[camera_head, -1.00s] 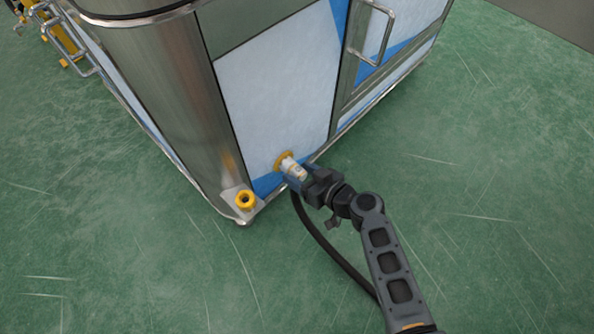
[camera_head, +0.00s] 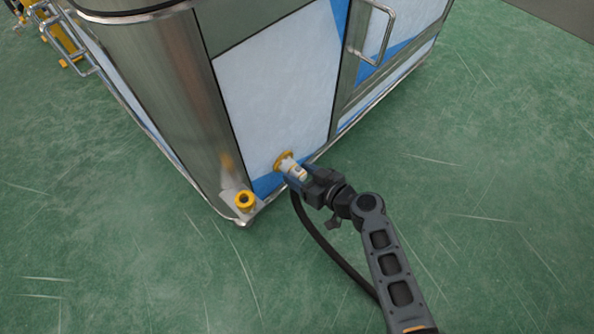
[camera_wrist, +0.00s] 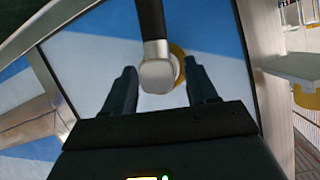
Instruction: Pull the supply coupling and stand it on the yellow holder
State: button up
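The supply coupling (camera_head: 294,170) is a pale cylinder seated at a yellow ring port (camera_head: 282,159) low on the cabinet's white and blue panel. A black hose (camera_head: 318,235) hangs from it. My gripper (camera_head: 307,180) is at the coupling's outer end. In the wrist view, the coupling's rounded grey end (camera_wrist: 157,76) lies between my two fingers (camera_wrist: 162,88), with a narrow gap visible on each side, so the gripper looks open around it. The yellow holder (camera_head: 245,201) is an empty ring on a metal bracket at the cabinet's bottom corner, left of the port.
The steel cabinet (camera_head: 175,95) fills the upper middle, with a door handle (camera_head: 375,35) at upper right. The green floor (camera_head: 120,270) is clear in front of it. The hose runs down behind my arm. Yellow equipment (camera_head: 65,45) stands at far upper left.

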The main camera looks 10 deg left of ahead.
grip_shut()
jog(key=shift+w+d, duration=0.1)
jog(key=shift+d, duration=0.1)
jog(key=shift+s+d, duration=0.2)
jog(key=shift+d, duration=0.1)
jog(key=shift+s+d, duration=0.55)
jog(key=shift+s, duration=0.1)
jog(key=shift+s+d, duration=1.05)
jog(key=shift+d, duration=0.25)
